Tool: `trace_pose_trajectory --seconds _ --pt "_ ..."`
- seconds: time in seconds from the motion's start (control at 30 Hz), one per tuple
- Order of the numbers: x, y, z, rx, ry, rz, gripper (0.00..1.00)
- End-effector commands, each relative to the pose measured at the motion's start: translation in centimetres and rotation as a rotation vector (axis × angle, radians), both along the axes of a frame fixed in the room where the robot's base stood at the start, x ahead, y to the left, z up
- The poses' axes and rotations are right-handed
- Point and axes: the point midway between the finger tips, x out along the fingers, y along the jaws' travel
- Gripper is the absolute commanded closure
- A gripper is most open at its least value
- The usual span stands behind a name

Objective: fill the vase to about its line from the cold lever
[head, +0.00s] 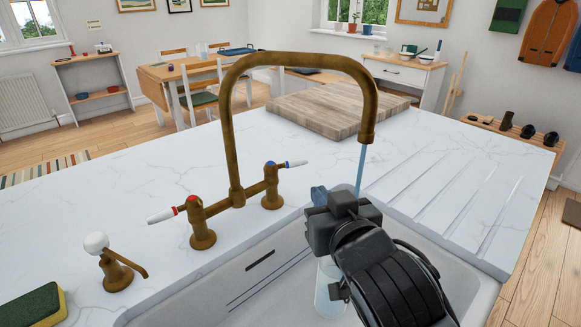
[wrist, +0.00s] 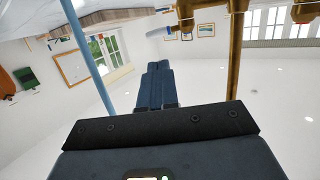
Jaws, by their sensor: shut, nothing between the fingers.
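The brass tap (head: 232,130) arches over the sink, and a thin blue stream of water (head: 361,168) falls from its spout. The cold lever (head: 291,165), white-handled with a blue mark, is on the right valve. The red-marked hot lever (head: 166,214) is on the left. The clear vase (head: 328,290) stands in the sink under the spout, partly hidden by my arm; its line and water level cannot be made out. My gripper (head: 318,194) is shut and empty, in front of the stream and apart from the cold lever. Its closed fingers show in the wrist view (wrist: 158,85).
A wooden board (head: 335,108) lies behind the tap. A white-knobbed brass dispenser (head: 115,265) and a green-yellow sponge (head: 42,305) are at the left of the sink (head: 215,295). The grooved drainer (head: 450,190) at right is clear.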

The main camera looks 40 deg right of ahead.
Motion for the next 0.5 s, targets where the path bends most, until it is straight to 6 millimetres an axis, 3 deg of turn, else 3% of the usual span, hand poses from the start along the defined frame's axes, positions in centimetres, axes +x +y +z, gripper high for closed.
trace_pose_trajectory --seconds 0.5 --pt "8.4 -4.3 -1.6 0.003 -0.001 0.0 1.0"
